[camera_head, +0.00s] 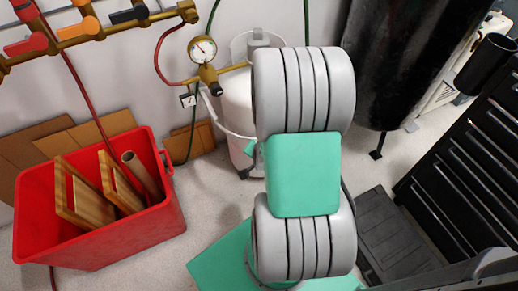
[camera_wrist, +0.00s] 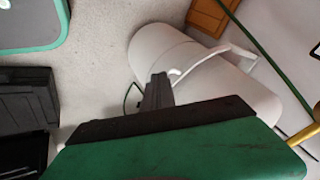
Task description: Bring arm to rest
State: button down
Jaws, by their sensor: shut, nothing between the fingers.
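My gripper (camera_wrist: 157,88) shows in the wrist view, its dark fingers shut together with nothing between them. It is in front of a white gas cylinder (camera_wrist: 195,65) with a pale collar; I cannot tell whether they touch. In the head view my grey and green arm is folded up in the middle of the picture. It covers part of the white cylinder (camera_head: 237,105) and most of my gripper. No glass rods are in view.
A red bin (camera_head: 125,240) with wooden pieces stands at left, near cardboard (camera_head: 70,140) against the wall. A brass pipe with valves and a pressure gauge (camera_head: 202,49) runs above. A black drawer cabinet (camera_head: 465,165) and a black cylinder (camera_head: 400,60) stand at right.

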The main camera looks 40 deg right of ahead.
jog(key=a+r+n+g+y+p, duration=0.1)
jog(key=a+r+n+p, duration=0.4)
jog(key=r, duration=1)
jog(key=s+a+r+n+g+y+p, duration=0.1)
jog(key=a+r+n+p, duration=0.3)
jog(key=r, duration=1.1)
jog(key=s+a+r+n+p, duration=0.1)
jog(key=a+r+n+p, duration=0.4)
jog(key=a+r+p, duration=0.4)
notch_tip(320, 180, up, 7)
jog(key=p, duration=0.4)
jog(key=shift+n+g+y, duration=0.3)
jog(key=shift+g+y, duration=0.1)
